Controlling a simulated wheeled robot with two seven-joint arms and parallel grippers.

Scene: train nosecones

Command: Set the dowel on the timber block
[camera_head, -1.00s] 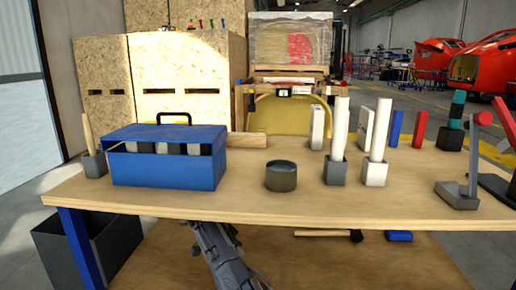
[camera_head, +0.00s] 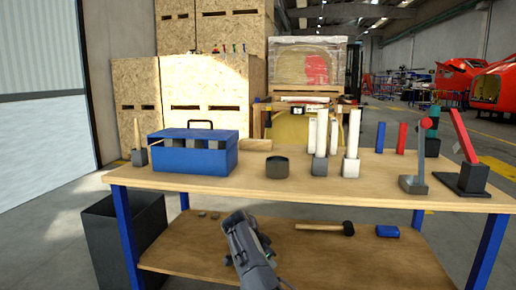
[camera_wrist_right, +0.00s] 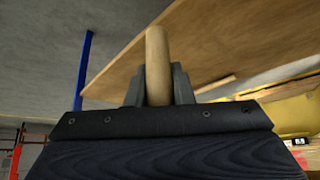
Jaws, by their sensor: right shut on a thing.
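The dowel (camera_wrist_right: 157,52) is a pale round wooden rod. In the right wrist view it stands between the two dark fingers of my right gripper (camera_wrist_right: 157,88), which is shut on it, with its rounded end sticking out past them. In the head view my right gripper (camera_head: 242,226) is low, in front of the workbench edge and over the lower shelf; I cannot make out the dowel there. A plain timber block (camera_head: 311,146) lies near the back edge of the bench top, behind the dark round cup. My left gripper is out of view.
The bench top (camera_head: 215,183) carries a blue toolbox (camera_head: 195,155), a dark cup (camera_head: 277,167), white rods in square holders (camera_head: 351,165) and a black-based red stand (camera_head: 465,181). A mallet (camera_head: 325,228) lies on the lower shelf. The front strip of the top is clear.

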